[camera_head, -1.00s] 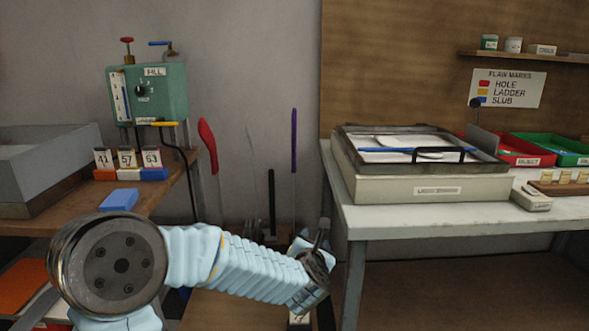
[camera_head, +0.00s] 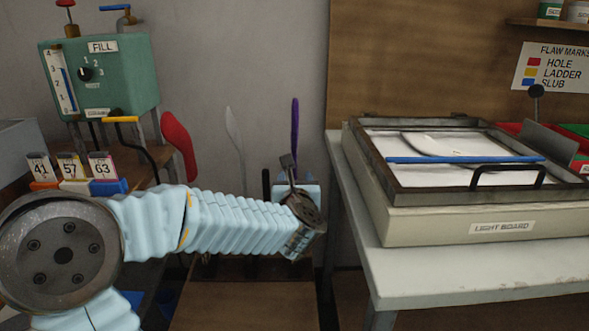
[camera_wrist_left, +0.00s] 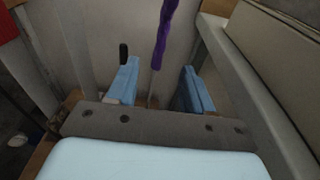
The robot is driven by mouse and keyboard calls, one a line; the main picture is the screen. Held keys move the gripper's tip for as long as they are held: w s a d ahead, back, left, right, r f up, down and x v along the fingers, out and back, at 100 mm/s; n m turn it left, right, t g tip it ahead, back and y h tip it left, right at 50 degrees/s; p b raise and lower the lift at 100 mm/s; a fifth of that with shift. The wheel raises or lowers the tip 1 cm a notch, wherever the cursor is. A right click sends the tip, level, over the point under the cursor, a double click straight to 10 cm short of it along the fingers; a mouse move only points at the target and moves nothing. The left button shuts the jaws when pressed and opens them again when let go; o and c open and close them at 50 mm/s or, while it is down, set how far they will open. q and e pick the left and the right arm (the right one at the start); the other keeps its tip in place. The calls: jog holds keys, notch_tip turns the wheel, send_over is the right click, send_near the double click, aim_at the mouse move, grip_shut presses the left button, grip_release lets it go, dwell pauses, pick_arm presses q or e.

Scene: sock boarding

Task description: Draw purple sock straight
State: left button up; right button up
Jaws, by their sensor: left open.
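The purple sock (camera_head: 295,130) stands upright behind my left arm in the head view, seen as a narrow strip. In the left wrist view the purple sock (camera_wrist_left: 165,32) looks slightly crooked, and its lower end lies between my finger tips, above a thin stem. My left gripper (camera_wrist_left: 160,72) is open, one blue finger on each side of the sock's lower end; I see no contact. In the head view my left gripper (camera_head: 298,172) is mostly hidden by its wrist, in front of the sock's lower part. My right gripper is not in view.
A red upright piece (camera_head: 179,146) and a pale bare form (camera_head: 234,136) stand left of the sock. A table with a light board (camera_head: 440,220) is close on the right. A green fill box (camera_head: 105,75) and number tags (camera_head: 72,172) are at the left.

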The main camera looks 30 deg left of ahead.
pick_arm(q)
jog(key=p+x, duration=0.3)
jog(key=x, duration=0.6)
dwell(0.4)
jog(key=c, duration=0.9)
jog(key=shift+f, duration=0.1)
dwell(0.7)
